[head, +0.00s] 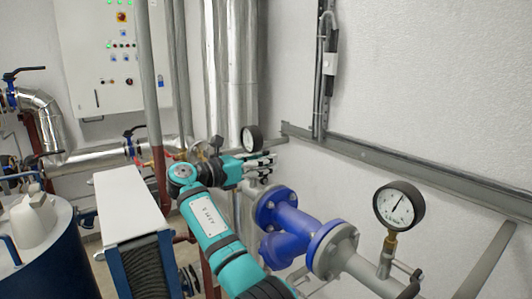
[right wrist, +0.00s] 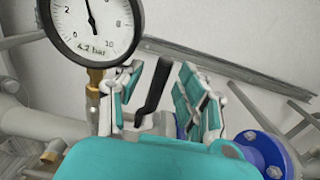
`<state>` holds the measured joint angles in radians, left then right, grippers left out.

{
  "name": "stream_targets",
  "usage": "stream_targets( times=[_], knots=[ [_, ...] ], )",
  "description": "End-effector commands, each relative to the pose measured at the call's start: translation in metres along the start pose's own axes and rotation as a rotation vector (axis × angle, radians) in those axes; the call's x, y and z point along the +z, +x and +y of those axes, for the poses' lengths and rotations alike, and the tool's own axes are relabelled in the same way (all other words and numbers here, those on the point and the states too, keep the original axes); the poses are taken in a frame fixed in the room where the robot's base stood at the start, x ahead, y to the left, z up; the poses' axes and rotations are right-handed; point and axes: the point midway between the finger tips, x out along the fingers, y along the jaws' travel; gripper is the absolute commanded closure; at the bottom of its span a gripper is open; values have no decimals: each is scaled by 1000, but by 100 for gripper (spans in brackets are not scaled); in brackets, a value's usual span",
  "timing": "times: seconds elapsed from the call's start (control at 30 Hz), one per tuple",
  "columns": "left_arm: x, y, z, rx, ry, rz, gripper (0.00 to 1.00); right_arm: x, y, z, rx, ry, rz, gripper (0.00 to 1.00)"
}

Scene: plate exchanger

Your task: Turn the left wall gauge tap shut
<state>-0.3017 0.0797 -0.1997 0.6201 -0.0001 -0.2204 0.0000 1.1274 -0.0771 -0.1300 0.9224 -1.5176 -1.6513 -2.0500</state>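The left wall gauge (head: 251,138) has a black rim and is partly turned away in the head view. In the right wrist view the gauge (right wrist: 93,22) is large, marked "4.2 bar", on a brass stem. The tap's black lever (right wrist: 153,92) stands steeply, top leaning right, beside the stem. My right gripper (head: 266,166) is just below and right of the gauge in the head view, hiding the tap. In the right wrist view its two fingers (right wrist: 158,84) are apart, one on each side of the lever; contact is not clear. My left gripper is out of view.
A second gauge (head: 398,205) with its own tap stands on the right pipe. A blue flanged pipe section (head: 292,222) lies right of my right arm. A grey rail (head: 400,168) runs along the wall. A white-topped unit (head: 127,203) stands at left.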

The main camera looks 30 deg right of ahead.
Motion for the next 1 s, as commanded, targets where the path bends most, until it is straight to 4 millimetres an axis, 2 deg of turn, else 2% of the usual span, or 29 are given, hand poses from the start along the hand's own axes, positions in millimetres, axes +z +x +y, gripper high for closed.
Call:
stream_targets(
  times=[0.13,0.4,0.7,1.0],
  knots=[
    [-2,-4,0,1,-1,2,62,0,9,0,-1,0,0,62],
    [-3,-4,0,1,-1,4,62,-1,10,0,0,1,0,62],
    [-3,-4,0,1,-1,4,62,-1,9,0,0,1,0,100],
    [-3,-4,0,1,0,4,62,-1,9,0,0,1,0,100]
  ],
)
